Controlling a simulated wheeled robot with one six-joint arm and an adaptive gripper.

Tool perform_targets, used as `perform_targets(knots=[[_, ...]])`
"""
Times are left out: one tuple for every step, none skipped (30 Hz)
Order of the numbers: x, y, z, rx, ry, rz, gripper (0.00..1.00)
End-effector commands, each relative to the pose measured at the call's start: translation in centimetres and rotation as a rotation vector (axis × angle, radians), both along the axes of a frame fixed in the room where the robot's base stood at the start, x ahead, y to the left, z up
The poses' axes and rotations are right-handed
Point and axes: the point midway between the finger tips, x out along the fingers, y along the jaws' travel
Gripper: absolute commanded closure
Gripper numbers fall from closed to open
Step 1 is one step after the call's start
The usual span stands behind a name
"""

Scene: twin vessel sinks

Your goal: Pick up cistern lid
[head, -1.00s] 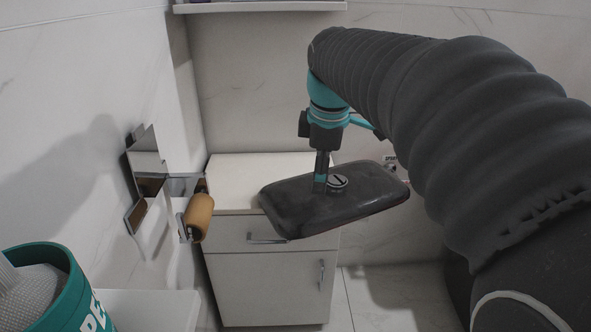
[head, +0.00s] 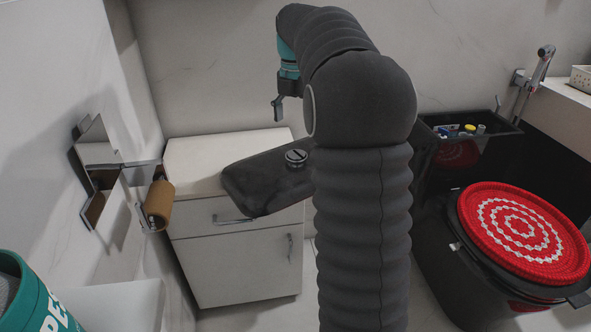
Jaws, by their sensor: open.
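The cistern lid (head: 262,178) is a dark grey slab with a round metal button (head: 296,157) on its top. It lies over the front right part of the white cabinet's top and juts out past the front edge. My arm hides its right end. My gripper (head: 277,110) is open and empty, above the lid and apart from it. One finger shows clearly; the other is hard to make out.
The white cabinet (head: 215,148) stands against the back wall. A paper holder with a brown roll (head: 159,200) is on the left wall. At right are a black toilet with a red round cover (head: 522,232) and an open dark box (head: 505,128) holding small bottles. A teal container (head: 35,300) is at lower left.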

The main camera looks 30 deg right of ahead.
Motion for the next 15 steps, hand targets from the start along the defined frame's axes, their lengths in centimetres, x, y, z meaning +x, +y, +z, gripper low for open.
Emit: perform_targets(knots=[[-0.1, 0.0, -1.1, 0.001, 0.003, 0.0, 0.08], [-0.1, 0.0, -1.5, 0.0, 0.001, 0.0, 0.08], [-0.1, 0.0, -2.1, 0.001, 0.003, -0.001, 0.08], [-0.1, 0.0, -2.4, 0.0, 0.001, -0.001, 0.08], [-0.1, 0.0, -2.7, 0.0, 0.0, -0.001, 0.08], [-0.1, 0.0, -3.1, 0.0, 0.001, -0.001, 0.08], [-0.1, 0.0, -3.3, 0.0, 0.001, -0.001, 0.08], [-0.1, 0.0, -3.5, 0.0, 0.0, -0.001, 0.08], [-0.1, 0.0, -3.6, 0.0, 0.0, -0.001, 0.08], [-0.1, 0.0, -3.7, 0.0, -0.001, -0.001, 0.08], [-0.1, 0.0, -3.8, 0.0, -0.001, -0.001, 0.08], [-0.2, 0.0, -4.1, 0.0, 0.0, -0.001, 0.08], [-0.3, 0.1, -4.4, 0.0, 0.001, -0.002, 0.08], [-0.4, 0.1, -4.8, 0.0, 0.001, -0.002, 0.08], [-0.5, 0.1, -5.3, 0.0, 0.0, -0.002, 0.08]])
